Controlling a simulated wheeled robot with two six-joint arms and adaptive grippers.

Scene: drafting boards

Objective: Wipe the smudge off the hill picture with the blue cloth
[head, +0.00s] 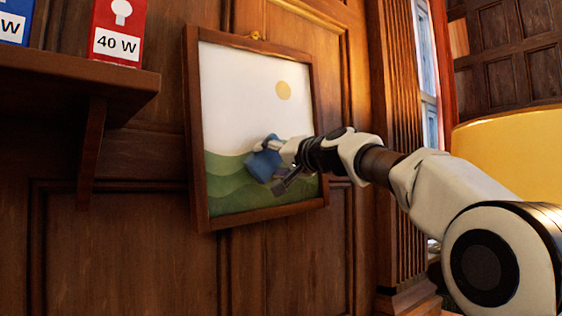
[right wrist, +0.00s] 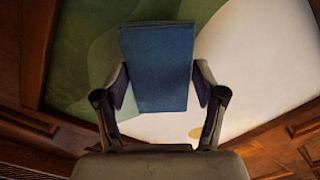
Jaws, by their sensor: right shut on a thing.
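The hill picture (head: 240,90) hangs in a brown wooden frame on the panelled wall, with green hills, a white sky and a yellow sun. It also shows, turned, in the right wrist view (right wrist: 250,60). My right gripper (head: 278,165) is at the lower right of the picture, in front of the hills. It is shut on the blue cloth (head: 262,163), which fills the space between the fingers in the right wrist view (right wrist: 158,65). The cloth is at or very near the picture; I cannot tell if it touches. No smudge can be made out; cloth and gripper cover part of the hills.
A wooden shelf (head: 80,72) at the upper left holds a red 40 W box (head: 118,30) and a blue box (head: 14,24). A yellow rounded thing (head: 515,150) stands at the right, near a window (head: 428,60). The wall below the picture is clear.

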